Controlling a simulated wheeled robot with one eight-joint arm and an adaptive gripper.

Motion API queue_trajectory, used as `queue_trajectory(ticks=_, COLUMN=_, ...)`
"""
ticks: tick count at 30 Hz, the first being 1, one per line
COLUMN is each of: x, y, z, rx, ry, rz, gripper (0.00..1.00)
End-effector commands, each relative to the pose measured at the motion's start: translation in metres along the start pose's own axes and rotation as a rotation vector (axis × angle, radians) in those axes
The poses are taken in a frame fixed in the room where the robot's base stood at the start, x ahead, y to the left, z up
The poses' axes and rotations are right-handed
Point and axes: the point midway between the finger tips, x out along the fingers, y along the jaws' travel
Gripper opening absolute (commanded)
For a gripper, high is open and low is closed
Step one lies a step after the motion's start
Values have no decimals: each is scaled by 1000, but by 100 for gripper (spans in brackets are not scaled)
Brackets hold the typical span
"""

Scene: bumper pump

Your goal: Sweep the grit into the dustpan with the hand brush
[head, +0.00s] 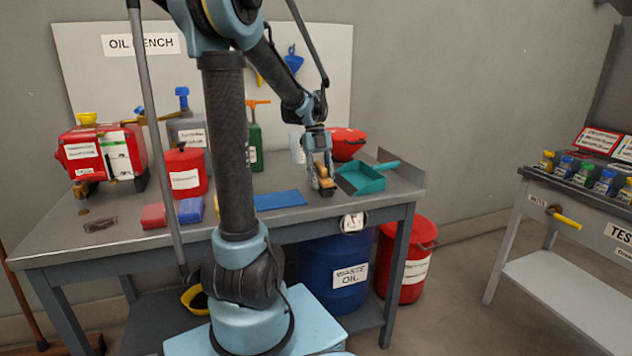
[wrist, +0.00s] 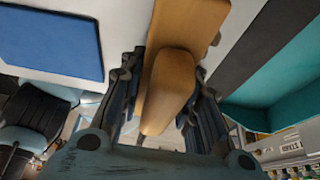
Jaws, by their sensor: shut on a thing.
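My gripper (head: 324,182) is near the bench's right part, shut on the hand brush (head: 320,170). In the wrist view the brush's tan wooden body (wrist: 172,85) lies between the two dark fingers of my gripper (wrist: 167,90). The dustpan also shows at the right of the wrist view (wrist: 290,75), apart from the brush. I cannot make out the grit with certainty in either view.
A blue flat pad (head: 280,200) lies left of the brush; red and blue blocks (head: 190,210) lie farther left. A red can (head: 184,172) and a red container (head: 346,140) stand behind. A dark small item (head: 100,223) lies front left. The grey bench (head: 235,285) edge is close in front.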

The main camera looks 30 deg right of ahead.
Motion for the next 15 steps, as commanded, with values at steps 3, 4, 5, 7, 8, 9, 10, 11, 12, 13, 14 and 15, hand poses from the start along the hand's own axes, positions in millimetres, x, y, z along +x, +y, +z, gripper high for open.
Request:
queue_trajectory(ticks=3, x=0, y=-5, z=0, rx=2, ry=0, rz=0, gripper=0)
queue_trajectory(ticks=4, x=0, y=-6, z=0, rx=2, ry=0, rz=0, gripper=0)
queue_trajectory(ticks=5, x=0, y=-8, z=0, rx=2, ry=0, rz=0, gripper=0)
queue_trajectory(ticks=7, x=0, y=-11, z=0, rx=2, ry=0, rz=0, gripper=0)
queue_trajectory(ticks=8, x=0, y=-12, z=0, rx=2, ry=0, rz=0, gripper=0)
queue_trajectory(ticks=9, x=0, y=-13, z=0, rx=2, ry=0, rz=0, gripper=0)
queue_trajectory(ticks=10, x=0, y=-15, z=0, rx=2, ry=0, rz=0, gripper=0)
queue_trajectory(ticks=11, x=0, y=-16, z=0, rx=2, ry=0, rz=0, gripper=0)
queue_trajectory(ticks=12, x=0, y=-17, z=0, rx=1, ry=0, rz=0, gripper=0)
queue_trajectory(ticks=13, x=0, y=-18, z=0, rx=1, ry=0, rz=0, gripper=0)
queue_trajectory(ticks=14, x=0, y=-20, z=0, rx=1, ry=0, rz=0, gripper=0)
queue_trajectory(ticks=15, x=0, y=-21, z=0, rx=1, ry=1, rz=0, gripper=0)
